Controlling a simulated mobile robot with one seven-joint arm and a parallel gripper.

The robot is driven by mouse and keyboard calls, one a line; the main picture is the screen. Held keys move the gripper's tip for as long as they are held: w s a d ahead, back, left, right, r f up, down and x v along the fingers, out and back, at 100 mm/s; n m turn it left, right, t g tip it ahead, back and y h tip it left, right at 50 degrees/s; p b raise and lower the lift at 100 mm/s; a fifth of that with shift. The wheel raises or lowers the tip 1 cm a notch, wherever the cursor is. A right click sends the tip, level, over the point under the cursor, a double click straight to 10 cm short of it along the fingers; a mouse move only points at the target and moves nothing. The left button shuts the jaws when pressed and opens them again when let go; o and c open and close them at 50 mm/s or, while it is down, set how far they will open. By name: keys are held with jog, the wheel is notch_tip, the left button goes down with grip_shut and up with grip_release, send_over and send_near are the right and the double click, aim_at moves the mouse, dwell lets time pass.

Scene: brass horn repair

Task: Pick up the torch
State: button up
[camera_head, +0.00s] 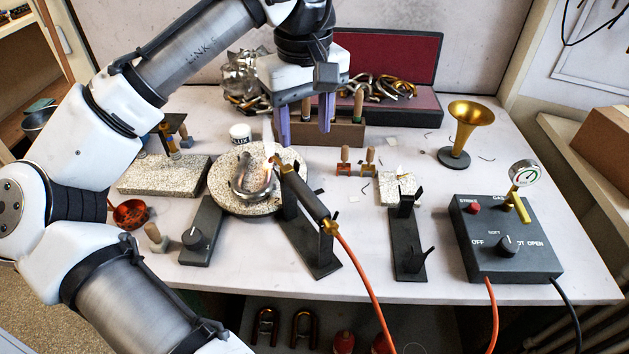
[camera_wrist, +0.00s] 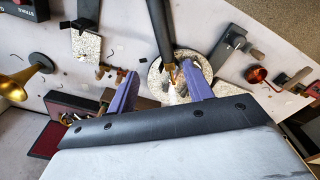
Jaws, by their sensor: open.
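The torch (camera_head: 307,196) has a dark handle and a brass nozzle, and rests tilted in a black stand (camera_head: 313,245). An orange hose runs from its lower end. A pale flame shows at its nozzle, beside a silver curved piece (camera_head: 250,181) on a round speckled plate (camera_head: 222,201). My gripper (camera_head: 305,135) is open and empty, with purple fingers pointing down, above and behind the torch. In the wrist view, the torch (camera_wrist: 161,32) runs down from the top edge, its nozzle between and beyond my open fingers (camera_wrist: 168,85).
A control box (camera_head: 503,246) with a gauge stands at the right. A second black stand (camera_head: 408,246) is empty. A brass horn bell (camera_head: 464,128) stands behind it. A wooden tool rack (camera_head: 343,133) and a red-lined case (camera_head: 400,60) are at the back.

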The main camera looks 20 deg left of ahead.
aim_at(303, 186)
jog(key=f, duration=0.4)
jog(key=f+p, duration=0.1)
jog(key=f, duration=0.4)
jog(key=f+p, duration=0.1)
jog(key=f, duration=0.4)
jog(key=shift+s+a+f, duration=0.1)
jog(key=shift+s+a, duration=0.1)
jog(key=shift+s, duration=0.2)
jog(key=c, duration=1)
jog(key=shift+c, duration=0.2)
